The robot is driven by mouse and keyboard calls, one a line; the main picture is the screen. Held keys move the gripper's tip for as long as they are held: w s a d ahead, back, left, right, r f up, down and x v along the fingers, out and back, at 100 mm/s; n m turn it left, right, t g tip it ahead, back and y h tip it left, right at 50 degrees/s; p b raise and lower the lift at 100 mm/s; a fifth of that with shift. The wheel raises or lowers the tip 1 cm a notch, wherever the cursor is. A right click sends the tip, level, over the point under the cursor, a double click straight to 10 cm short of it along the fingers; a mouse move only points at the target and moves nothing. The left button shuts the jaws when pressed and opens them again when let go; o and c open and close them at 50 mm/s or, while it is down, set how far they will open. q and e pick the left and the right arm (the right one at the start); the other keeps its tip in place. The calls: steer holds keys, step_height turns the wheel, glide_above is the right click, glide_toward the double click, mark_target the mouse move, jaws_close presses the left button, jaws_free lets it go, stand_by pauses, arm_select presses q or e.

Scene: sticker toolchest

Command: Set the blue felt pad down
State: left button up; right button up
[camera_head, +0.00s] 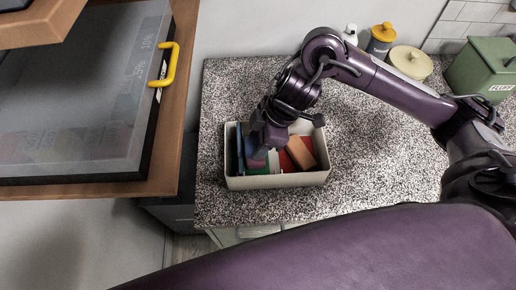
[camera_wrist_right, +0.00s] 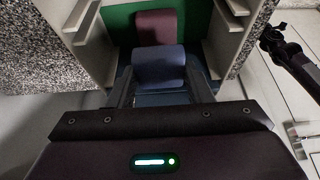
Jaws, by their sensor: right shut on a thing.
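My right gripper (camera_head: 262,152) reaches down into a pale open box (camera_head: 280,181) on the speckled counter. In the right wrist view, my right gripper (camera_wrist_right: 162,92) is shut on a blue pad (camera_wrist_right: 158,66), which sits between its two fingers. The pad is inside or just over the box; I cannot tell whether it touches the bottom. In the head view the gripper mostly hides it. My left gripper is in neither view.
The box also holds a green piece (camera_head: 274,162), a red piece (camera_head: 300,152) and an orange block (camera_head: 300,148). A cabinet with a yellow handle (camera_head: 166,64) stands left. Jars (camera_head: 410,62) and a green tin (camera_head: 484,68) stand behind. The counter right of the box is clear.

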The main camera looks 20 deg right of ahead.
step_height(320, 180, down, 3)
steer(key=shift+a+r+b, duration=0.1)
steer(key=shift+r+b, duration=0.1)
steer(key=shift+b, duration=0.15)
steer(key=shift+f, duration=0.35)
steer(key=shift+f, duration=0.1)
steer(key=shift+f, duration=0.5)
steer(key=o, duration=0.9)
steer(key=shift+o, duration=0.2)
